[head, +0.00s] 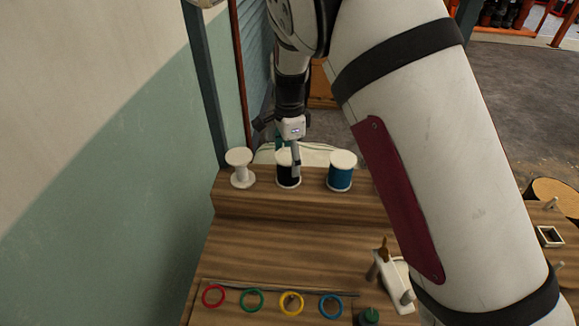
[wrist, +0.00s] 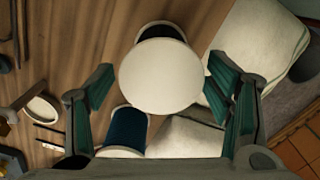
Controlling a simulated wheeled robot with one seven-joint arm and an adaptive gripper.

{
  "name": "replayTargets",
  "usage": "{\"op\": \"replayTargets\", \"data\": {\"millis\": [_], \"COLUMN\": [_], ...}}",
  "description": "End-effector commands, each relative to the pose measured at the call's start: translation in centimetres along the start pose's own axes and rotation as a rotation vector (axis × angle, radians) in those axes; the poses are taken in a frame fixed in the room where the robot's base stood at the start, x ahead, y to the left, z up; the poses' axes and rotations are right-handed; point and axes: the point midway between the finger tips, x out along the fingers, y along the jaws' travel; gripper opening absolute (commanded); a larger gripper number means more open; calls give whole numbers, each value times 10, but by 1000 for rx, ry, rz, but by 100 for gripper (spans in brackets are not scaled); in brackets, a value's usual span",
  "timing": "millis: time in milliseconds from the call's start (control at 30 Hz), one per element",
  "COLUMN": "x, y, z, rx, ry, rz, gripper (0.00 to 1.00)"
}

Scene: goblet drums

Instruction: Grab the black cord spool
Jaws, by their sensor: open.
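The black cord spool (head: 284,172), with white end discs, stands upright on the raised wooden shelf between two other spools. My gripper (head: 293,158) is over it, with a finger partly covering the spool in the head view. In the wrist view, the spool's white top disc (wrist: 160,76) lies between the two spread fingers of my gripper (wrist: 158,88), with a little black cord showing beyond it. The fingers are open, with the spool apparently not clamped. How far down they reach beside it is hard to tell.
A blue spool (head: 340,175) stands close on the right and also shows in the wrist view (wrist: 127,130). An empty white spool (head: 240,168) stands left. Pale curved material (head: 322,150) lies behind. Coloured rings (head: 252,300) lie on the lower bench (head: 290,250).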

Motion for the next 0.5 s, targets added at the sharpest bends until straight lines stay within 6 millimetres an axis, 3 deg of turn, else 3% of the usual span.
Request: {"op": "replayTargets", "data": {"millis": [200,500], "x": [29,35], "y": [-1,-2], "z": [1,1], "rx": [-1,-2], "ry": [0,0], "rz": [2,-1], "gripper": [73,73]}}
